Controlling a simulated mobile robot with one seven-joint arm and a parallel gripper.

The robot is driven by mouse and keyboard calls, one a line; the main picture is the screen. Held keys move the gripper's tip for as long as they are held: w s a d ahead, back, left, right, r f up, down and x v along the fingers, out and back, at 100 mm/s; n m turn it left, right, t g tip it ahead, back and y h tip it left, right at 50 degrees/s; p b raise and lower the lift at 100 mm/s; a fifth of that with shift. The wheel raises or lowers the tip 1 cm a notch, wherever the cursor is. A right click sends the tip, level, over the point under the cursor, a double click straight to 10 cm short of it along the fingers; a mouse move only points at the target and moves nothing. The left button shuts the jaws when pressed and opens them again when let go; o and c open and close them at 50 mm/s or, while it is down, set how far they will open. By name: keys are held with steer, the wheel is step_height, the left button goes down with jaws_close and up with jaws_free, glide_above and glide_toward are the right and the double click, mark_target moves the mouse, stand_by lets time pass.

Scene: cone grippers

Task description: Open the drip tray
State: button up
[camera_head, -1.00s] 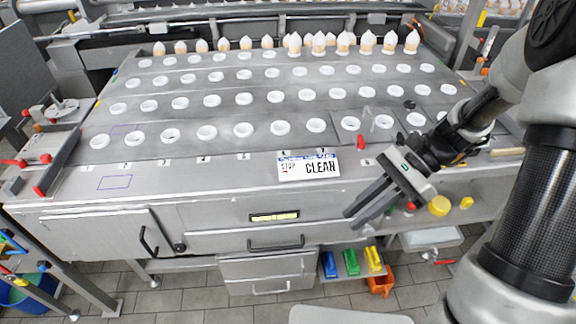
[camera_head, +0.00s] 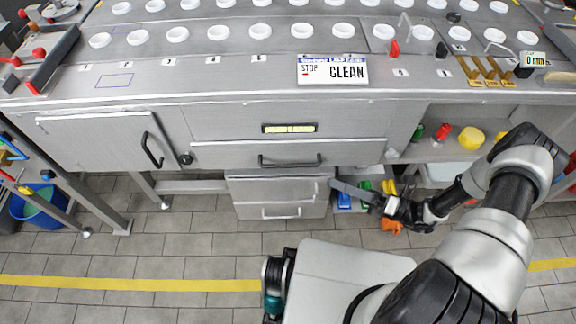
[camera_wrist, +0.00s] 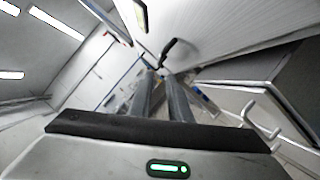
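I cannot tell for sure which part is the drip tray. A wide shallow drawer front (camera_head: 225,156) with a black bar handle (camera_head: 290,162) sits under the machine's top panel and looks closed; a black handle also shows ahead of the fingertips in the wrist view (camera_wrist: 170,48). Below it is a box with two drawer fronts (camera_head: 262,190) and pale handles. My gripper (camera_head: 335,183) is at the box's right edge, low and right of the black handle, with its fingers pointing left. In the wrist view the gripper (camera_wrist: 161,77) shows a narrow gap between its fingers, with nothing held.
A cabinet door (camera_head: 95,145) with a black handle is at left. The counter edge (camera_head: 240,97) overhangs above. The tiled floor in front at left is clear.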

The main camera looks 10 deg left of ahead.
mark_target(288, 165)
steer(key=x, duration=1.5)
steer(key=shift+s+r, duration=0.1)
steer(key=shift+s, duration=0.05)
jaws_close()
